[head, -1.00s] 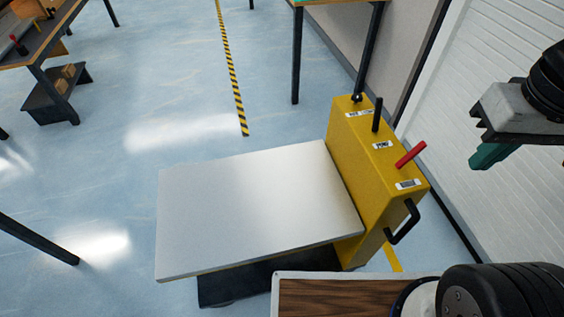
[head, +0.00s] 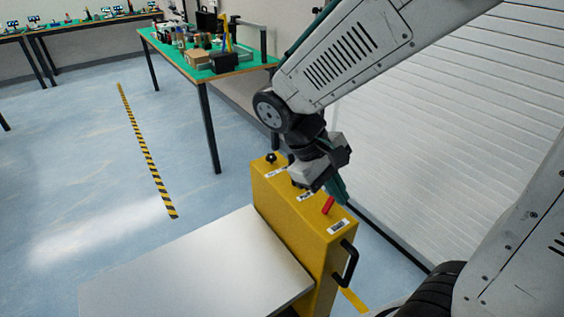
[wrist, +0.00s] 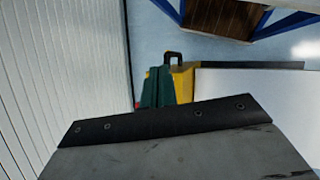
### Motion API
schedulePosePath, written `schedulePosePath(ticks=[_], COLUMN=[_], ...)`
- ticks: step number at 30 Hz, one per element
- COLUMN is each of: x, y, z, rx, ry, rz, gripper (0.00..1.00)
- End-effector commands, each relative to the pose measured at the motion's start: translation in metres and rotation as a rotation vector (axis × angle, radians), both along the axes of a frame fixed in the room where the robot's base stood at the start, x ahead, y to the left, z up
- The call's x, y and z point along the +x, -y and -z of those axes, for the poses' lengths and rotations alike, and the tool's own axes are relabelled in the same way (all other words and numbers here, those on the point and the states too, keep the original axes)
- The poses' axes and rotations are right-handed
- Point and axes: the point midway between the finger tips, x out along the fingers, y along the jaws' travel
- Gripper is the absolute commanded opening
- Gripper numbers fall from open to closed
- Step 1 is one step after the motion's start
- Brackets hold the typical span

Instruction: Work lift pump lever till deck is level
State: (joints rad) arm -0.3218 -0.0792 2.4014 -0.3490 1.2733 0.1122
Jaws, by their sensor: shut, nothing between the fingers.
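The lift has a yellow housing (head: 297,222) and a pale grey deck (head: 200,268) on its left. I cannot tell whether the deck is level. A short red lever (head: 328,205) and a black knob (head: 271,158) stand on the housing top. The black lever between them is mostly hidden behind my gripper. The labels are too small to read. My gripper (head: 341,191) is shut and empty, its green fingers just above and beside the red lever; contact is unclear. In the wrist view the fingers (wrist: 159,88) cover part of the yellow housing (wrist: 183,84).
A black handle (head: 347,263) sticks out of the housing's near end. A ribbed white wall (head: 440,140) runs close along the right. A green-topped workbench (head: 180,52) with boxes and tools stands behind. The floor left of the striped tape (head: 147,155) is clear.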

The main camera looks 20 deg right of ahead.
Motion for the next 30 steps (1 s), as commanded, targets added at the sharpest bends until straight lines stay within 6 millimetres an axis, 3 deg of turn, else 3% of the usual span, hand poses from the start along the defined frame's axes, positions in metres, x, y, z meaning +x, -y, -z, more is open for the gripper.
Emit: schedulePosePath(ticks=[8, 17, 27, 30], x=[0.052, 0.117, 0.204, 0.234], y=[-0.009, -0.032, -0.085, -0.100], z=[0.039, 0.088, 0.149, 0.149], rx=[-0.267, -0.563, -0.846, -0.889], ry=[-0.062, -0.013, 0.268, 0.423], rz=[-0.170, -0.383, -0.657, -0.696], gripper=[0.00, 0.00, 0.00, 0.00])
